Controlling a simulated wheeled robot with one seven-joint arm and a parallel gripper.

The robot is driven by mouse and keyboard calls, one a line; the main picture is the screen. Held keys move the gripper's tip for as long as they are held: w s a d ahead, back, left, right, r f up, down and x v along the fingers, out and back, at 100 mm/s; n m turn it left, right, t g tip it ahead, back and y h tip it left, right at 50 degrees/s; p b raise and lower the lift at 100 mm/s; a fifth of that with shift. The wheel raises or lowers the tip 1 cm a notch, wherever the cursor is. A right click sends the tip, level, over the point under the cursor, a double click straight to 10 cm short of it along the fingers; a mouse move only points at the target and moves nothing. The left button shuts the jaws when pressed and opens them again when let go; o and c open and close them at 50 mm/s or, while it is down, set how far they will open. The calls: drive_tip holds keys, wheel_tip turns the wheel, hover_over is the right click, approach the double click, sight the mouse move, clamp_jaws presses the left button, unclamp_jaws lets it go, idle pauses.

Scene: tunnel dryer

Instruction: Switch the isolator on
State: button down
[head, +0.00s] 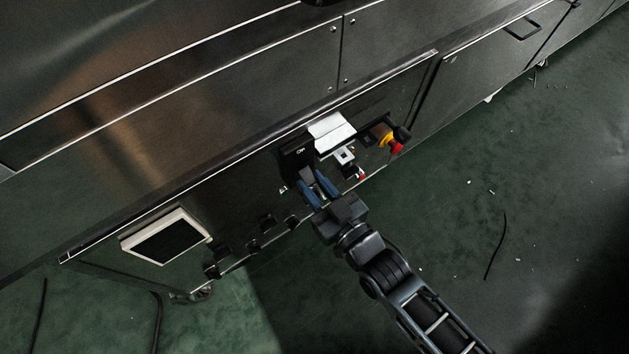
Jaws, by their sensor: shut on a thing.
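The isolator (296,153) looks like a dark box with a small pale marking, on the dark control panel in the middle of the head view. My gripper (313,178) comes up from the lower right, with its two blue fingers at the lower part of the isolator. The fingers are shut on what looks like its handle. The handle is dark and mostly hidden between the fingers, so I cannot tell its exact angle.
Right of the isolator are a white label sheet (332,132), a light grey square switch (345,156) and a red-and-yellow emergency stop (391,142). A white-framed screen (166,237) is at lower left. Green floor (470,190) with scattered debris lies to the right.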

sight(306, 173)
wheel_tip(306, 173, up, 2)
drive_tip(key=g+p, duration=0.1)
drive_tip(key=p, duration=0.2)
drive_tip(key=g+h+p, duration=0.1)
drive_tip(key=p, duration=0.2)
drive_tip(key=shift+s+d+r+h, duration=0.1)
drive_tip(key=shift+r+h, duration=0.05)
drive_tip(key=shift+h, duration=0.15)
wheel_tip(306, 173, up, 2)
drive_tip(key=g+h+p, duration=0.2)
drive_tip(key=g+p, duration=0.1)
drive_tip(key=p, duration=0.5)
drive_tip(key=g+p, duration=0.1)
drive_tip(key=p, duration=0.1)
drive_tip(key=r+g+h+p, duration=0.1)
drive_tip(key=p, duration=0.1)
drive_tip(key=shift+w+h, duration=0.25)
drive_tip(key=shift+h, duration=0.05)
drive_tip(key=g+p, duration=0.1)
drive_tip(key=g+h+p, duration=0.1)
drive_tip(key=shift+w+a+p, duration=0.2)
drive_tip(key=shift+a+p, duration=0.05)
drive_tip(key=shift+p, duration=0.1)
drive_tip(key=shift+g+p, duration=0.3)
drive_tip(key=c, duration=0.9)
unclamp_jaws()
